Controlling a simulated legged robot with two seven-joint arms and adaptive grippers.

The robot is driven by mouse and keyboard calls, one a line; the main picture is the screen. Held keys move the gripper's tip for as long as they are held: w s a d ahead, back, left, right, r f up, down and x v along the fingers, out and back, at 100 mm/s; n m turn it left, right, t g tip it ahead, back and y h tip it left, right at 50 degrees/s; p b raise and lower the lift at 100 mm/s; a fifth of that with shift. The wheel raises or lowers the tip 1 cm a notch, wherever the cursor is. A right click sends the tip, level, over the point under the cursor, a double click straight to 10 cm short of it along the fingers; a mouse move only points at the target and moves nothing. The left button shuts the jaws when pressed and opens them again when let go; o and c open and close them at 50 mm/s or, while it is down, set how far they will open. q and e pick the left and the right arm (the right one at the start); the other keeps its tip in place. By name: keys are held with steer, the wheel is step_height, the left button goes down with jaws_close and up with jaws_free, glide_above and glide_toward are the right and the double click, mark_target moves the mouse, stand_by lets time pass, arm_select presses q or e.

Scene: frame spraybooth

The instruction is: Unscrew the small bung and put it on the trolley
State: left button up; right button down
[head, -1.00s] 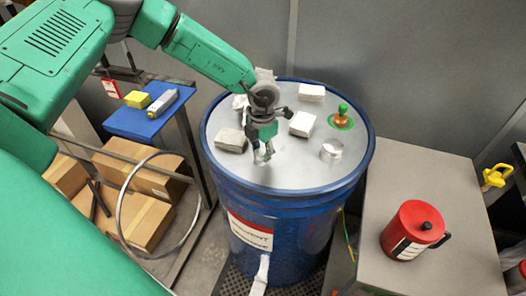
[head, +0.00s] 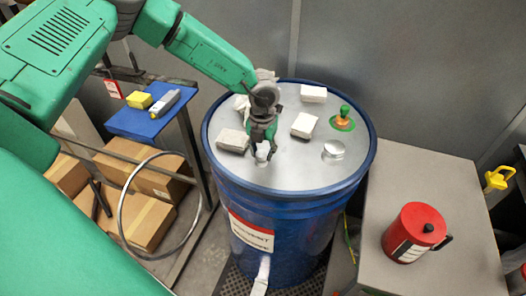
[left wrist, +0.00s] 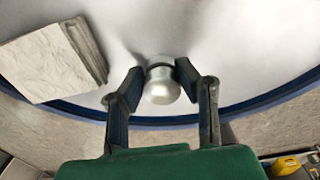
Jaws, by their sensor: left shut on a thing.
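The small bung (head: 262,153) is a pale metal knob on the grey lid of the blue drum (head: 290,215). In the left wrist view the bung (left wrist: 161,84) is rounded and silvery and sits between the two fingers. My left gripper (head: 262,150) points down over the lid and is shut on the bung. Whether the bung is still seated in the lid I cannot tell. The trolley (head: 140,121), with a blue top, stands left of the drum. My right gripper is not in view.
White blocks (head: 304,125), a green-and-orange fitting (head: 343,120) and a wider silver cap (head: 333,151) are on the lid. A red can (head: 415,232) stands on the grey cabinet (head: 385,190).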

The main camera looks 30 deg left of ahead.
arm_select(q)
steer(key=n, duration=0.4)
steer(key=shift+a, duration=0.15)
steer(key=shift+s+n, duration=0.1)
steer(key=shift+n, duration=0.2)
steer(key=n, duration=0.4)
steer(key=shift+s+a+n, duration=0.1)
steer(key=shift+s+n, duration=0.05)
steer(key=shift+n, duration=0.15)
steer(key=o, duration=0.8)
